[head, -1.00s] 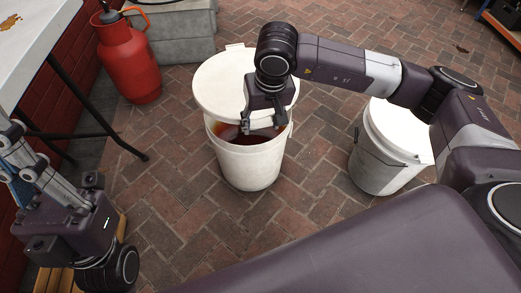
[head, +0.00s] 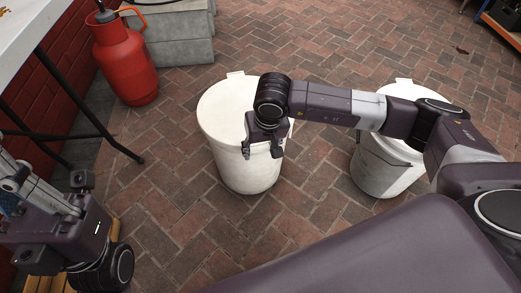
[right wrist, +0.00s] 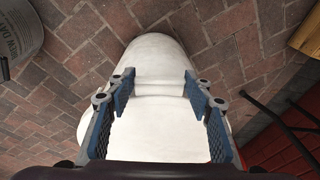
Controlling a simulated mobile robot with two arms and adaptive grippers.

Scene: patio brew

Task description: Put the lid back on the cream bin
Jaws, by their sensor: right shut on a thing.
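The cream bin (head: 248,175) stands upright on the brick paving, in the middle of the head view. Its white lid (head: 222,112) lies over the mouth and hides the inside; I cannot tell if it is pressed down all round. My right gripper (head: 263,152) is at the lid's near right edge, shut on the lid. In the right wrist view its two blue finger pads (right wrist: 157,92) stand on either side of the white lid (right wrist: 155,140). My left gripper (head: 14,172) is at the lower left, partly cut off, away from the bin; its jaw state is unclear.
A second white bin (head: 378,172) stands to the right, partly under my right arm. A red flask (head: 125,62) stands at the upper left beside grey blocks (head: 175,38). A table (head: 35,22) with dark legs is at the left. Paving between the bins is clear.

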